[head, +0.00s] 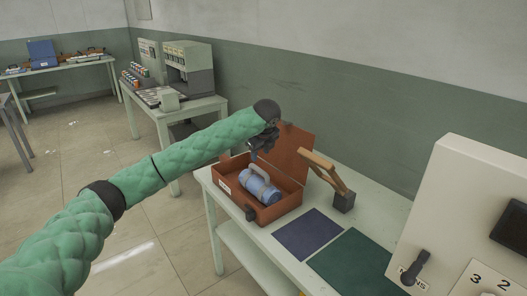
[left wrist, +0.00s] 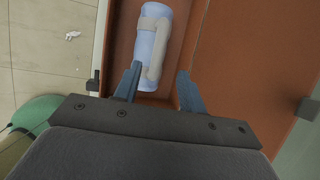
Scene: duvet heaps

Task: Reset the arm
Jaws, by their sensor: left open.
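My left arm, in a green quilted sleeve, reaches in from the left in the head view. Its gripper (head: 263,143) is above an open orange-brown case (head: 226,187) on the table. In the left wrist view the two fingers of the gripper (left wrist: 158,88) are apart with nothing between them. A blue cylinder with a grey handle (head: 260,187) lies in the case. It also shows in the left wrist view as a blue cylinder (left wrist: 152,30) just beyond the fingertips. My right gripper is in neither view.
A wooden-handled tool on a dark block (head: 343,200) stands right of the case. A blue mat (head: 308,233) and a green mat (head: 352,262) lie in front. A cream panel box (head: 465,200) stands at the right. The case's raised lid (head: 293,152) is behind the gripper.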

